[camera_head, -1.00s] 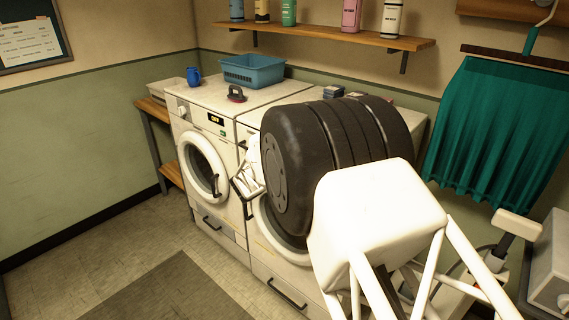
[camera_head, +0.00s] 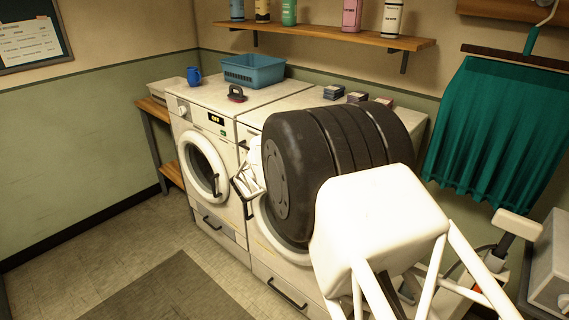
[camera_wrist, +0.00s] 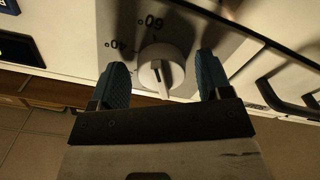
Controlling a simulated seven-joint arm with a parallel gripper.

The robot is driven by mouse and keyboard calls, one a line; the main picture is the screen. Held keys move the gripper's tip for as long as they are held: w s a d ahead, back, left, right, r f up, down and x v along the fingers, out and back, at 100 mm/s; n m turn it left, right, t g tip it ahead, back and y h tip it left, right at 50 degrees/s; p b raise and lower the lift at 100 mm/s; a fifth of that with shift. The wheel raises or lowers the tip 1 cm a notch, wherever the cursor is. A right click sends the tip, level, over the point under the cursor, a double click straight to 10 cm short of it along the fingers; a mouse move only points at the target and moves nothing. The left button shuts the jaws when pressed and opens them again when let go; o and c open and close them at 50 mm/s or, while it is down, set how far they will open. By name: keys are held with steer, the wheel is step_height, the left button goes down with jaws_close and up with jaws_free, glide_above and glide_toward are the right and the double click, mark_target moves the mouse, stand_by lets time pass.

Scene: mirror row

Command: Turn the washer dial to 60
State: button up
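In the wrist view, a round white dial (camera_wrist: 160,68) with a raised pointer fin sits on a pale panel. The numbers 60 and 40 are printed beside it. The fin points toward the bottom of the picture, away from the 60; its exact mark is unclear. My gripper (camera_wrist: 158,82) is open, with one blue fingertip on each side of the dial and a visible gap to each. In the head view, my arm covers much of the right machine (camera_head: 268,125). The left machine (camera_head: 228,165) has a knob (camera_head: 182,111) and a small lit display (camera_head: 216,119).
Small boxes (camera_head: 334,92) lie on the right machine. A shelf (camera_head: 330,36) with bottles hangs above. The floor at the left front is clear.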

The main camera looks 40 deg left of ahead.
steer(key=shift+s, duration=0.1)
steer(key=s, duration=0.7)
steer(key=shift+s, duration=0.35)
stand_by(0.7)
